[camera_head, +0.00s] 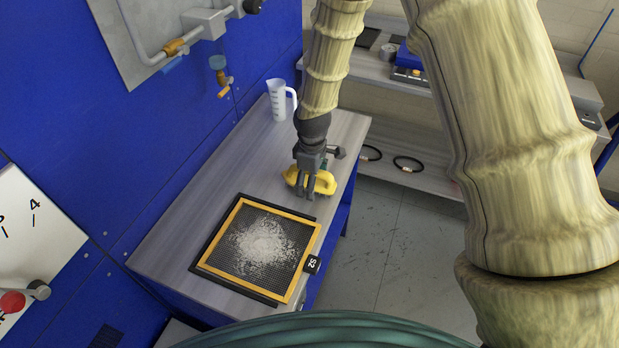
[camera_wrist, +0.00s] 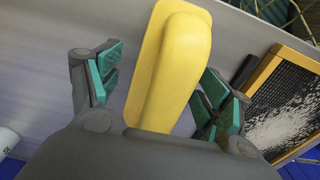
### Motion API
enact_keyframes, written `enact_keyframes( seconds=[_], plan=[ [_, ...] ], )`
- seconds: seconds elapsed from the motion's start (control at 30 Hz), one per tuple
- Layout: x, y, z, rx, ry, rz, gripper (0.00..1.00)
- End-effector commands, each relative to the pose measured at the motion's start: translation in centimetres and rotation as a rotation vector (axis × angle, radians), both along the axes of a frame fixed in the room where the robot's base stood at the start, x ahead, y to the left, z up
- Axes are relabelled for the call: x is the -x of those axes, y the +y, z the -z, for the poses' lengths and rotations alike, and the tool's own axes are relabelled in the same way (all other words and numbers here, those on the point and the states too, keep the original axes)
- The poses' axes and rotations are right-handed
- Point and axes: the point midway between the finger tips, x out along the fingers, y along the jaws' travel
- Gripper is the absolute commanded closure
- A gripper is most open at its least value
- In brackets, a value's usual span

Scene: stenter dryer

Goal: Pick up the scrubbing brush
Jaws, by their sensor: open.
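The scrubbing brush (camera_head: 323,183) is yellow and lies on the grey bench top, beyond the framed mesh screen. In the wrist view the brush (camera_wrist: 172,68) shows as a long yellow body with a raised handle, running up between my fingers. My gripper (camera_head: 307,190) is over the brush, pointing down. In the wrist view my gripper (camera_wrist: 158,90) is open, with one green-padded finger on each side of the brush. A gap shows on the left side; the right finger is close to the brush, and I cannot tell whether it touches. The bristles are hidden.
A mesh screen in a yellow frame (camera_head: 233,215) with white residue lies on the bench (camera_head: 172,225). A white measuring jug (camera_head: 278,100) stands at the back by the blue wall (camera_head: 120,130). A shelf (camera_head: 425,178) with black rings is at right, beyond open floor.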

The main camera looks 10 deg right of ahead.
Motion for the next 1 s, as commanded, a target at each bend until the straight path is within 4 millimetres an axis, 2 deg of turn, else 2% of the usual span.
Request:
enact_keyframes(
  seconds=[0.2, 0.4, 0.5, 0.83, 1.0],
  plan=[
    [0.0, 0.0, 0.0, 0.000, 0.000, 0.000, 0.24],
    [0.0, 0.0, 0.0, 0.000, 0.000, 0.000, 0.60],
    [0.0, 0.0, 0.0, 0.000, 0.000, -0.001, 0.74],
    [0.0, 0.0, -0.2, 0.000, -0.001, -0.001, 0.74],
    [-0.1, 0.0, -1.1, 0.000, -0.002, -0.001, 0.74]
  ],
)
